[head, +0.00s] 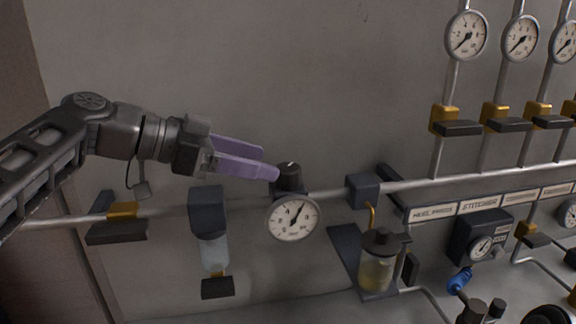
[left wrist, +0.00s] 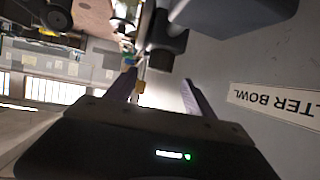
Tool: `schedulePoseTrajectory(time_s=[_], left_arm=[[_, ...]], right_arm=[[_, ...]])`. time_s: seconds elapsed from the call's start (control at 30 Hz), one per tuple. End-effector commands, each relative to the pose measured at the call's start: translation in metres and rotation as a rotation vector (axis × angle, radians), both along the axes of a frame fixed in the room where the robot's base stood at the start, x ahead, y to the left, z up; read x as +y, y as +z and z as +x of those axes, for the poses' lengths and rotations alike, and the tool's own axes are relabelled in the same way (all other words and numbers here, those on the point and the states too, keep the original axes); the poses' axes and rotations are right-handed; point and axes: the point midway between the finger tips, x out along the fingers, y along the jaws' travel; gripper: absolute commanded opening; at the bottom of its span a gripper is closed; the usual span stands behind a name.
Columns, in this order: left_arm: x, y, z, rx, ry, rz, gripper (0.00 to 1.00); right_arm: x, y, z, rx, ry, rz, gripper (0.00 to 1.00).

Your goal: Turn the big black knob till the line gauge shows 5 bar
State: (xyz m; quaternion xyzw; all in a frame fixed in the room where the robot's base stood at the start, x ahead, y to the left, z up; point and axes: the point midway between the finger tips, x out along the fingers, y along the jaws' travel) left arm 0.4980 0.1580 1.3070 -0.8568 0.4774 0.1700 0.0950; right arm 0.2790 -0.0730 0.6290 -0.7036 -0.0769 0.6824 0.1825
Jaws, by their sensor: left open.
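The big black knob (head: 289,177) stands on top of the regulator on the pipe, with a small pale mark on its top. The round white line gauge (head: 293,217) sits just below it. Its needle points up and slightly right; the exact figure is too small to read surely. My left gripper (head: 270,163) is open, its purple fingers reaching in from the left. The lower fingertip overlaps the knob's left edge in the head view; I cannot tell whether it touches. In the left wrist view the open fingers (left wrist: 160,90) show with nothing clearly between them. My right gripper is out of view.
A filter with a clear bowl (head: 214,252) hangs left of the gauge. A lubricator jar (head: 376,270) stands to the right. Yellow valves with dark handles (head: 457,127) and more gauges (head: 466,36) fill the right side. The wall above the knob is bare.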

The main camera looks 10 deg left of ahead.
Motion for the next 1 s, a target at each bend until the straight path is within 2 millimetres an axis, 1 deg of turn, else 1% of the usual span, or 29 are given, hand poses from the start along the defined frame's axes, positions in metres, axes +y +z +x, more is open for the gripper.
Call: schedulePoseTrajectory(time_s=[0.2, 0.3, 0.4, 0.53, 0.73, 0.77, 1.0], left_arm=[[-0.028, -0.012, 0.016, 0.004, -0.003, 0.0, 0.62], [-0.04, -0.017, 0.023, 0.003, -0.003, -0.001, 0.62], [-0.047, -0.021, 0.028, 0.002, -0.001, 0.0, 0.62], [-0.051, -0.025, 0.031, 0.002, -0.001, 0.0, 0.62], [-0.051, -0.025, 0.031, 0.001, 0.0, 0.0, 0.62], [-0.051, -0.025, 0.031, 0.001, 0.0, 0.0, 0.61], [-0.051, -0.025, 0.03, 0.001, 0.0, 0.0, 0.42]], right_arm=[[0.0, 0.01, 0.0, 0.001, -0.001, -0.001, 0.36], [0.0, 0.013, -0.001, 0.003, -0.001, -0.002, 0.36], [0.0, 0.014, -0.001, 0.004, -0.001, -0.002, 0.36], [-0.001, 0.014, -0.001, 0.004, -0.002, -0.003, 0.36], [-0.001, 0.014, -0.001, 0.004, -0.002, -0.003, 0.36], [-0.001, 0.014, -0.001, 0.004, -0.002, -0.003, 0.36], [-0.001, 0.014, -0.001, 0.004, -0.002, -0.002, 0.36]])
